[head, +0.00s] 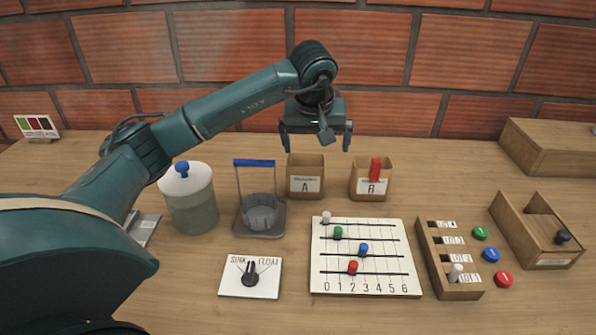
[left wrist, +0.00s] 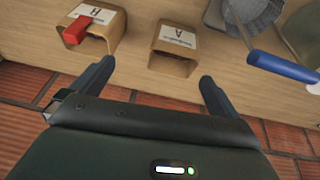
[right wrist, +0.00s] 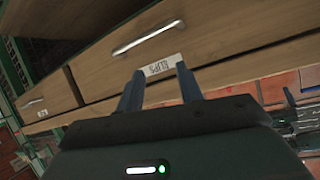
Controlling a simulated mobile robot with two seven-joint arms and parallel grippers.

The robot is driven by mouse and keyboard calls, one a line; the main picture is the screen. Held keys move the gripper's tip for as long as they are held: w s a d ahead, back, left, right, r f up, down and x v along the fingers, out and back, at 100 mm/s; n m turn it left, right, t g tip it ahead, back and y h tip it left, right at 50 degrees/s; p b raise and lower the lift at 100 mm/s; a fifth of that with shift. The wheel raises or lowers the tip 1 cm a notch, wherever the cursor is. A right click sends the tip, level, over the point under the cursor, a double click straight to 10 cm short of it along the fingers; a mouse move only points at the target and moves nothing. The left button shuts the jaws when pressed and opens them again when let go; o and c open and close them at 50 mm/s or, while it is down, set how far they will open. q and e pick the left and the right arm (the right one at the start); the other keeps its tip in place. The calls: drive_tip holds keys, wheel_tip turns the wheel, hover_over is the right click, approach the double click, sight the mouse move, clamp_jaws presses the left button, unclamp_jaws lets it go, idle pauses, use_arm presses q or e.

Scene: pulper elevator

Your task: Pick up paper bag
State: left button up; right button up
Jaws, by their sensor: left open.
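Two small brown open-topped holders that look like paper bags stand on the table: one labelled A (head: 304,169), and one to its right (head: 357,184) with a less readable label and a red piece (head: 375,169) at its top. My left gripper (head: 316,141) is open and empty, above and behind them. In the left wrist view the A bag (left wrist: 177,61) lies just beyond and between the fingertips (left wrist: 158,73), and the other bag (left wrist: 106,33) is left of them, apart. My right gripper (right wrist: 160,72) is partly open and empty, facing a drawer front.
A lidded jar (head: 192,208) and a blue-handled basket holder (head: 262,233) stand left of the bags. A dial card (head: 235,285), a peg board (head: 340,285) and wooden boxes (head: 540,232) are nearer or to the right. A brick wall (head: 470,55) rises behind.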

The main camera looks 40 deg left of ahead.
sight(306, 168)
use_arm(q)
drive_tip(key=shift+y, duration=0.5)
drive_tip(key=w+a+f, duration=0.1)
drive_tip(key=f, duration=0.1)
drive_tip(key=w+a+f, duration=0.1)
drive_tip(key=f, duration=0.1)
drive_tip(key=w+a+f, duration=0.1)
drive_tip(key=f, duration=0.1)
drive_tip(key=shift+a+f, duration=0.15)
drive_tip(key=shift+a, duration=0.2)
drive_tip(key=x, duration=0.4)
drive_tip(key=shift+s+a+f, duration=0.1)
drive_tip(key=shift+s+f, duration=0.05)
drive_tip(key=shift+s, duration=0.25)
drive_tip(key=shift+w+a+f, duration=0.15)
drive_tip(key=shift+w+f, duration=0.1)
drive_tip(key=shift+f, duration=0.3)
drive_tip(key=shift+c, duration=0.3)
drive_tip(key=shift+r, duration=0.1)
drive_tip(key=c, duration=0.9)
